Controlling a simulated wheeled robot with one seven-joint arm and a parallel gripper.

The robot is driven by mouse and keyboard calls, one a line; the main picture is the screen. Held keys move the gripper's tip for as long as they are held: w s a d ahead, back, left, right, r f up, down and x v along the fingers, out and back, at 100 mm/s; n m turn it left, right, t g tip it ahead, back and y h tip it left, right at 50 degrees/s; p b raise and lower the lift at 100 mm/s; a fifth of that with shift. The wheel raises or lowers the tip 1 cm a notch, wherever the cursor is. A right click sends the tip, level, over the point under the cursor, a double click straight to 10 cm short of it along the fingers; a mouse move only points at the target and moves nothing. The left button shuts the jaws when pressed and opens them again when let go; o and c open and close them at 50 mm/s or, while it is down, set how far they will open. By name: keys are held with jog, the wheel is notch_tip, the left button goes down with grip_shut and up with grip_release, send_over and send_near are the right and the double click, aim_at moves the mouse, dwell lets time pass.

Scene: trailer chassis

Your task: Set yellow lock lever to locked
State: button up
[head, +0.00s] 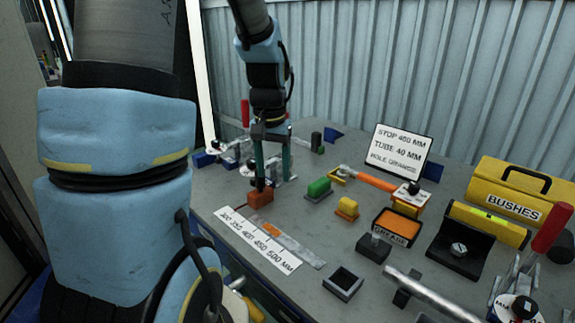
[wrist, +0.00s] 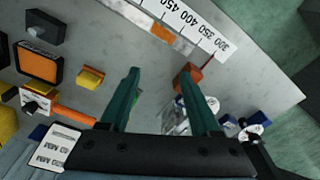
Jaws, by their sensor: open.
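A small yellow block (head: 347,208) sits on a flat base in the middle of the bench; it also shows in the wrist view (wrist: 90,78), left of my fingers. An orange-handled lever (head: 370,180) with yellow parts lies behind it and shows at lower left in the wrist view (wrist: 75,115). I cannot tell which is the yellow lock lever, nor any lock setting. My gripper (head: 272,180) points down, open, left of both, above the bench near an orange-red block (head: 260,197). That block shows by the right fingertip of my gripper (wrist: 158,78) in the wrist view; contact is unclear.
A green block (head: 319,187) stands between my gripper and the yellow block. A millimetre scale strip (head: 257,242) lies in front. An orange GREASE tin (head: 396,227), a yellow BUSHES box (head: 515,192), a sign (head: 399,150) and a red-handled clamp (head: 553,228) stand to the right.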

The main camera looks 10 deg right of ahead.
jog(key=shift+w+d+m, duration=0.25)
jog(key=shift+w+d, duration=0.1)
jog(key=shift+d, duration=0.55)
jog(key=shift+w+d+m, duration=0.25)
jog(key=shift+w+d, duration=0.1)
jog(key=shift+d, duration=0.5)
jog(key=s+a+n, duration=0.4)
jog(key=s+a, duration=0.5)
jog(key=a, duration=0.5)
jog(key=shift+s+f+n+t, duration=0.15)
jog(key=shift+f+n+t, duration=0.1)
jog(key=shift+n+t, duration=0.05)
jog(key=shift+a, duration=0.1)
